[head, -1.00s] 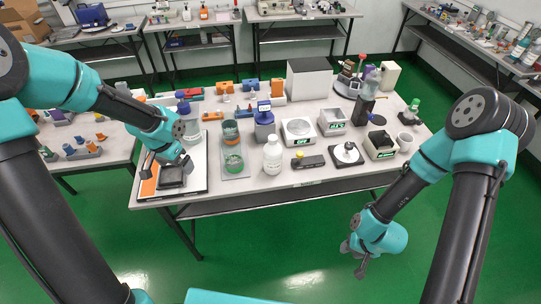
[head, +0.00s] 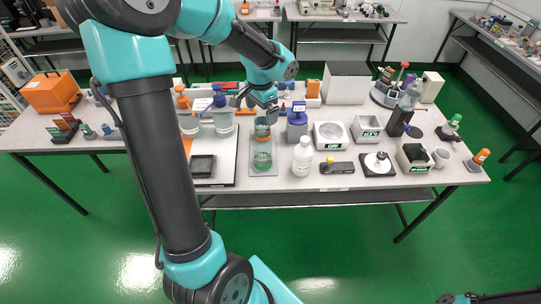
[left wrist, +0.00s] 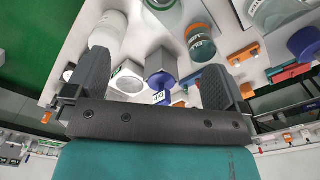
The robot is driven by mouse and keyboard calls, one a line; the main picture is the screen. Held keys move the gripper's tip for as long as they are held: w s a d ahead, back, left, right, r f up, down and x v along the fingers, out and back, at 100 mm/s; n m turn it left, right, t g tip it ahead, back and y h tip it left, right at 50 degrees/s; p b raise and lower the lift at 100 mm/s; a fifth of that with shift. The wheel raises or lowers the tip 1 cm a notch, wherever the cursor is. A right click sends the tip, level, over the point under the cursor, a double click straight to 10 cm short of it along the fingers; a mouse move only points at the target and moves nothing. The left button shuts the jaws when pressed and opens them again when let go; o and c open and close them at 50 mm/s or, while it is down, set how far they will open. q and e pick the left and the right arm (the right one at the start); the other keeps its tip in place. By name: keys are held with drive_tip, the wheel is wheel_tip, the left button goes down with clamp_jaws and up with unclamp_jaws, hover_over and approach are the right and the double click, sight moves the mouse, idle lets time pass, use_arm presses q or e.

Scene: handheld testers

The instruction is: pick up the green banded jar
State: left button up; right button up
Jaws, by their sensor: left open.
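The green banded jar (head: 262,160) is a clear jar standing upright on a grey tray on the middle table. A similar jar with an orange band (head: 262,129) stands just behind it. My left gripper (head: 255,106) is open and empty, above and behind the orange banded jar, apart from the green one. In the left wrist view its spread fingers (left wrist: 155,62) show with the orange banded jar (left wrist: 199,42) beyond the right finger. The green banded jar (left wrist: 166,10) is cut off at the top edge there. A piece of my right arm (head: 458,298) shows at the bottom right corner; its fingers are unclear.
A blue-capped grey bottle (head: 297,122) and a white bottle (head: 302,156) stand right of the jars. Orange- and blue-capped bottles (head: 187,115) stand to the left. A scale (head: 330,135) sits further right.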

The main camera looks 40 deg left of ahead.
use_arm(q)
drive_tip(key=shift+f, duration=0.15)
approach(262, 147)
drive_tip(key=d, duration=0.1)
drive_tip(key=s+d+f, duration=0.1)
drive_tip(key=s, duration=0.1)
drive_tip(key=shift+s+d+f, duration=0.1)
drive_tip(key=shift+d+f, duration=0.15)
drive_tip(key=shift+d, duration=0.15)
drive_tip(key=shift+f, duration=0.1)
drive_tip(key=f, duration=0.5)
drive_tip(key=shift+a, duration=0.2)
drive_tip(key=shift+c, duration=0.5)
drive_tip(key=c, duration=1)
drive_tip(key=shift+r, duration=0.1)
